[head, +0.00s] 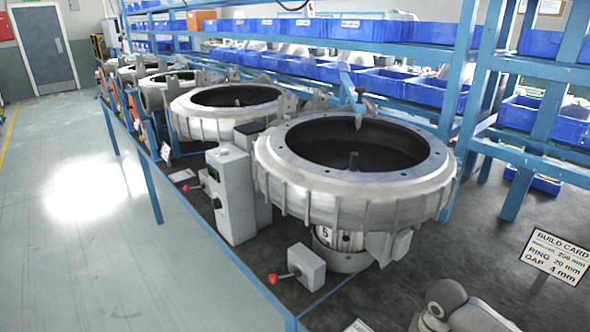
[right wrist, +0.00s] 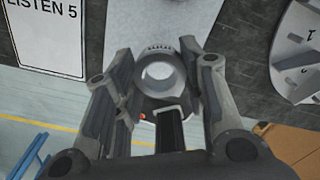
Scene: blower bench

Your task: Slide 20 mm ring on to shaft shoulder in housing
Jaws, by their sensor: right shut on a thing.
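The nearest round grey housing (head: 290,185), marked 5, stands on the bench with its top open. A short shaft (head: 353,160) stands upright in its dark interior; its shoulder is too small to make out. In the right wrist view my right gripper (right wrist: 163,75) is shut on a light grey ring (right wrist: 160,51). The ring's hole faces the camera, and small marks on its upper edge are unreadable. The ring does not show in the head view, so its distance from the shaft cannot be told. My left gripper is in neither view.
A build card (head: 557,256) reads ring 20 mm, gap 4 mm. A grey control box (head: 231,195) and a red-knobbed lever box (head: 305,266) stand beside the housing. Blue bins (head: 436,93) line the rack behind. A finned disc (right wrist: 300,55) and a "LISTEN 5" sign (right wrist: 48,45) flank the gripper.

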